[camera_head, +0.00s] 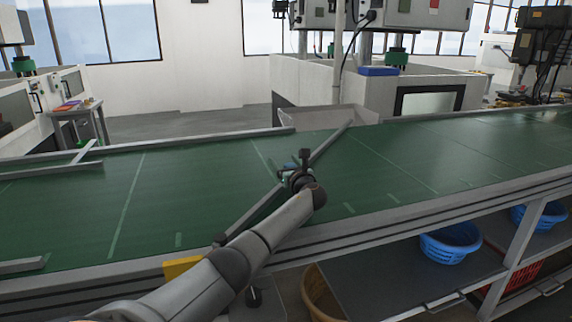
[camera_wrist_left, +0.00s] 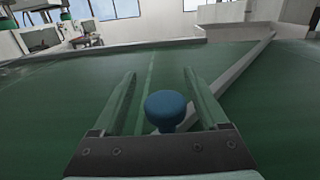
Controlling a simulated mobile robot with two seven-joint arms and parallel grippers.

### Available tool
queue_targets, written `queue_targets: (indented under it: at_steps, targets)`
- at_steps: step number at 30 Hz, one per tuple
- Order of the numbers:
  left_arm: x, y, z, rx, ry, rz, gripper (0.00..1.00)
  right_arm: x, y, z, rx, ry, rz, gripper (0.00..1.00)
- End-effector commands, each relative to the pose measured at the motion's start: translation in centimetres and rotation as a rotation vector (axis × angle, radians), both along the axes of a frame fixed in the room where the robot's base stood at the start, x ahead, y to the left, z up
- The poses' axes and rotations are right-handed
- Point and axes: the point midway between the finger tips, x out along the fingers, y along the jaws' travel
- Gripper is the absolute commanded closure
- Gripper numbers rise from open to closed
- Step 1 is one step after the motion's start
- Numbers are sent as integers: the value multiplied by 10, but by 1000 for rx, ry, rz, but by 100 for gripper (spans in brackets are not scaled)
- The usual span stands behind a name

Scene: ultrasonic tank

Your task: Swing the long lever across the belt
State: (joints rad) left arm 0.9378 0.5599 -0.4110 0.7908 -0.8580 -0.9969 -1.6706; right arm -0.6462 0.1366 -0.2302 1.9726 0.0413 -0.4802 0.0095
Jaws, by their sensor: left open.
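The long lever (camera_head: 330,143) is a grey bar lying diagonally across the green belt (camera_head: 190,185), from the near edge to the far right edge. It also crosses the left wrist view (camera_wrist_left: 241,68). A round blue knob (camera_wrist_left: 166,105) stands on a short stem by the bar. My left gripper (camera_head: 290,171) is over the middle of the belt, largely hiding the knob in the head view. In the left wrist view its two fingers (camera_wrist_left: 159,75) are apart, with the knob between them and no clear contact. My right gripper is not in view.
A shorter grey guide bar (camera_head: 50,170) lies at the belt's left. Metal rails edge the belt. A yellow block (camera_head: 182,267) is on the near edge. A tray (camera_head: 335,115) stands beyond the far edge. Blue baskets (camera_head: 450,243) sit below at right. The belt's right part is clear.

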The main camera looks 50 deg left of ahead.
Motion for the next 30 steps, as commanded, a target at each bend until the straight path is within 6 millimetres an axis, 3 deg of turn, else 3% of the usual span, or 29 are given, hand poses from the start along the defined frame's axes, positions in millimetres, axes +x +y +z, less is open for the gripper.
queue_targets:
  at_steps: [8, 21, 30]
  targets:
    - [-7, -17, 1, 1, 0, -4, 23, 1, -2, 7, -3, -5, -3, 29]
    - [-38, -82, 0, -1, 0, -4, 23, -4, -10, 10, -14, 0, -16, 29]
    - [-53, -110, 0, 0, 0, 1, 23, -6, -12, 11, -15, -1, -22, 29]
